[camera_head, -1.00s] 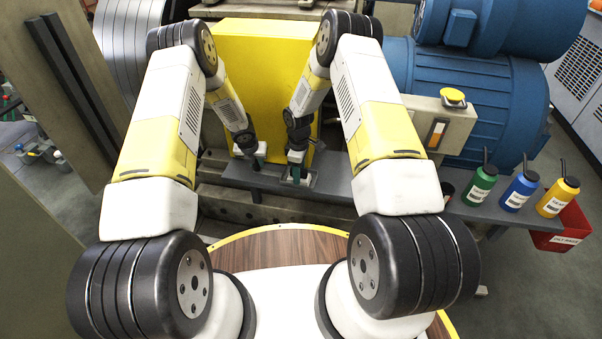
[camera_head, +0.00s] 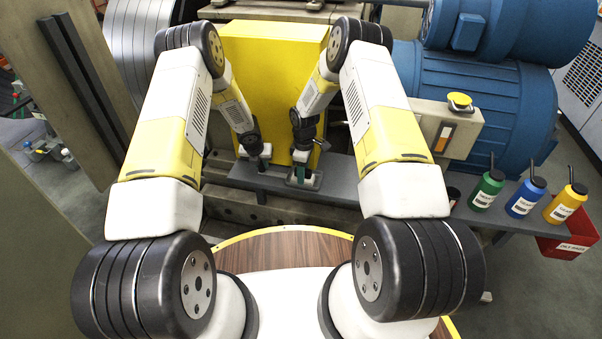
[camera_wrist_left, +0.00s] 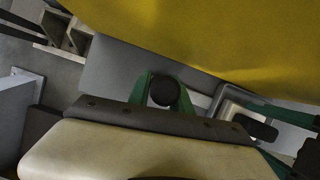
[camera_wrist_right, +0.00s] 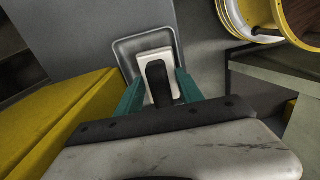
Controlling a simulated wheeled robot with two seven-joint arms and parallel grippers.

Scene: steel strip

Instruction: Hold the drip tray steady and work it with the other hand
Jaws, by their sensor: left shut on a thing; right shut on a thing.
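The drip tray (camera_wrist_right: 121,48) is a shallow grey metal tray with rounded corners on the dark shelf. It also shows in the head view (camera_head: 316,181). My right gripper (camera_wrist_right: 158,82) is shut on the black handle (camera_wrist_right: 157,76) of a pale block (camera_wrist_right: 143,56), which is inside the tray's outline. Whether the block touches the tray floor is unclear. My left gripper (camera_wrist_left: 162,84) is shut on a round black knob (camera_wrist_left: 164,90) left of the tray in the head view. The knob's link to the tray is hidden.
The grey shelf (camera_head: 390,180) runs right to green (camera_head: 487,190), blue (camera_head: 524,193) and yellow (camera_head: 565,202) bottles. A yellow housing (camera_head: 265,70) stands close behind my grippers. A blue motor (camera_head: 490,110) is at right; a red bin (camera_head: 570,240) is below the bottles.

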